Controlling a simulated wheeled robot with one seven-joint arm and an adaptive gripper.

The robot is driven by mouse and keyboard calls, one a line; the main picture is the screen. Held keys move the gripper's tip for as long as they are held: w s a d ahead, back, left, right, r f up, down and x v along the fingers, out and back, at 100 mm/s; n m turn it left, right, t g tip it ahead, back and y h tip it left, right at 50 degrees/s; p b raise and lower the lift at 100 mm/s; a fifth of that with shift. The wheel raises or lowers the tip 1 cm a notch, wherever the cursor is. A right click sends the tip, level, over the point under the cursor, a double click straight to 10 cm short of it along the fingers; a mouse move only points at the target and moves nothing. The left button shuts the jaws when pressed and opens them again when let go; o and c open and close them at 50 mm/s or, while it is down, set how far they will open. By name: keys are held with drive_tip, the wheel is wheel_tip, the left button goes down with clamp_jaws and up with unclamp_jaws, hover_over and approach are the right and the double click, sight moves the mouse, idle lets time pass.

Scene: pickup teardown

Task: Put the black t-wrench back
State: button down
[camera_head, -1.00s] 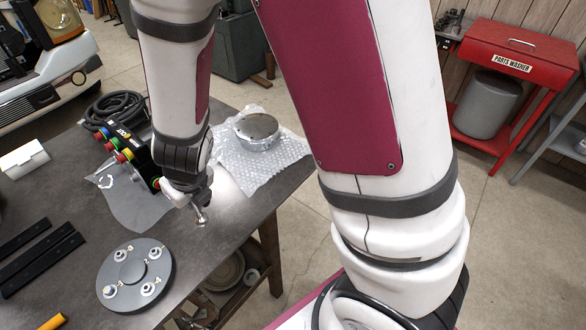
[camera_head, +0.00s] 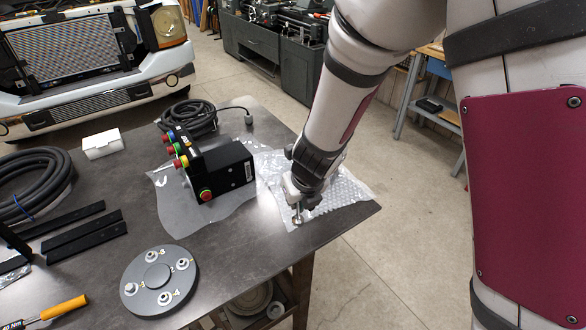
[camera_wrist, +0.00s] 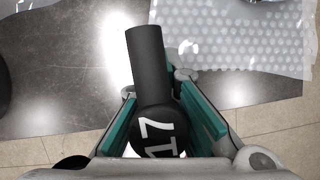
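The black t-wrench (camera_wrist: 148,65) shows in the wrist view as a dark shaft with a rounder part marked 17. It lies between the teal pads of my gripper (camera_wrist: 158,88), which appear closed around the rounder part. The rest of it is hidden by the gripper. In the head view my gripper (camera_head: 298,208) points down over the table's right corner, near the bubble wrap (camera_head: 345,190). The wrench cannot be made out clearly there.
On the dark table (camera_head: 235,265) are a black control box (camera_head: 228,168), a round grey disc with numbered studs (camera_head: 160,280), black bars (camera_head: 85,237), an orange-handled tool (camera_head: 64,308), a coiled hose (camera_head: 35,185) and a white box (camera_head: 102,144). A truck front (camera_head: 80,70) stands behind.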

drive_tip(key=w, duration=0.2)
drive_tip(key=w+a, duration=0.1)
drive_tip(key=w, duration=0.2)
drive_tip(key=w+a+f, duration=0.1)
drive_tip(key=w, duration=0.2)
drive_tip(key=shift+w+p, duration=0.1)
drive_tip(key=shift+p, duration=0.3)
drive_tip(key=shift+f, duration=1.65)
drive_tip(key=shift+f, duration=0.15)
drive_tip(key=c, duration=1.8)
unclamp_jaws()
drive_tip(key=shift+o, duration=0.2)
